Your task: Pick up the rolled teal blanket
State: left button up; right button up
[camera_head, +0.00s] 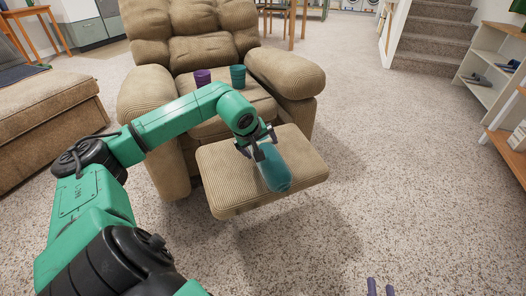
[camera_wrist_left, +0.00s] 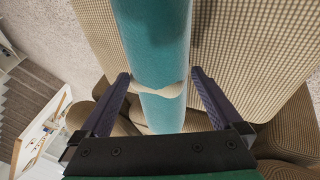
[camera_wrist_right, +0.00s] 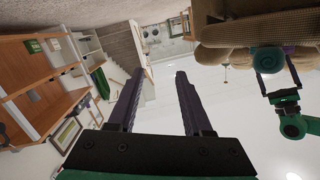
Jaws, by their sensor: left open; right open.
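The rolled teal blanket (camera_head: 273,172) lies on the raised footrest (camera_head: 230,186) of the tan recliner. My left gripper (camera_head: 256,141) is at the blanket's far part and hides some of it. In the left wrist view the blanket (camera_wrist_left: 152,40) runs between the two fingers of my left gripper (camera_wrist_left: 159,77), which are open with one on each side. A pale band circles the roll near the fingertips. My right gripper (camera_head: 381,287) shows only its fingertips at the bottom edge. In the right wrist view it (camera_wrist_right: 160,74) is open and empty, away from the blanket.
A tan sofa (camera_head: 45,125) is at the left. Shelves (camera_head: 490,80) and stairs (camera_head: 436,32) are at the right. The carpet right of the footrest is clear.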

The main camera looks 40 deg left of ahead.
aim_at(261, 147)
pick_arm(q)
jog(key=b+x, duration=0.1)
jog(key=x, duration=0.2)
jog(key=shift+f, duration=0.1)
jog(key=c, duration=1.3)
pick_arm(e)
jog(key=w+r+t, duration=0.2)
jog(key=r, duration=0.4)
jog(key=w+r+t, duration=0.2)
jog(key=w+r, duration=0.1)
jog(key=r, duration=0.3)
jog(key=shift+w+d+n+y, duration=0.25)
jog(key=shift+d+n+y, duration=0.05)
jog(key=shift+d+y, duration=0.15)
